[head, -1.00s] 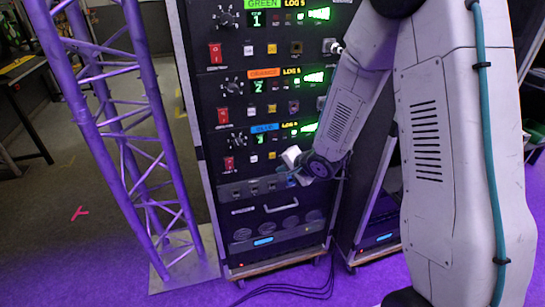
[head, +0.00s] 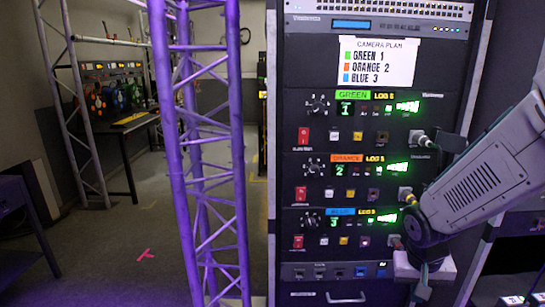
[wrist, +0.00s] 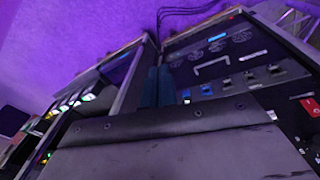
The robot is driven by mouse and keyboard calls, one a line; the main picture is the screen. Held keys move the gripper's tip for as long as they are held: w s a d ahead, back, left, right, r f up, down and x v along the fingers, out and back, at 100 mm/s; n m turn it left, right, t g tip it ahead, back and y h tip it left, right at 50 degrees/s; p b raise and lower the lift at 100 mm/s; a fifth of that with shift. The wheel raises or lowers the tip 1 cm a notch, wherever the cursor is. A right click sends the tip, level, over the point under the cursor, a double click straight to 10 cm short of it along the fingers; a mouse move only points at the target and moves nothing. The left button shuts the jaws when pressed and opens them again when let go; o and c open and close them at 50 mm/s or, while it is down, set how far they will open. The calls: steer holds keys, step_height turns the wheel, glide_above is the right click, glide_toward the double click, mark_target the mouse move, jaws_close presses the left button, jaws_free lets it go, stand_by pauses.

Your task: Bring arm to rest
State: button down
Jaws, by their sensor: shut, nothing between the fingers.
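My arm (head: 480,185) reaches in from the right in the head view, in front of the lower right part of the equipment rack (head: 375,140). Its wrist end hangs low beside the blue unit. My gripper (wrist: 157,86) shows in the wrist view as two dark blue fingers close together, with nothing held. It points down along the rack fronts toward the floor. In the head view the gripper is hard to make out below the pale wrist block.
A purple-lit truss (head: 200,150) stands left of the rack. A desk (head: 125,125) is at the back left. Open floor (head: 140,235) lies between.

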steer(key=s+a+r+n+y, duration=0.1)
steer(key=s+a+r, duration=0.1)
steer(key=s+r, duration=0.6)
steer(key=s+a+r+n+y, duration=0.1)
steer(key=s+a+r+n, duration=0.1)
steer(key=s+r, duration=0.7)
steer(key=shift+s+a, duration=0.55)
steer(key=shift+a, duration=0.3)
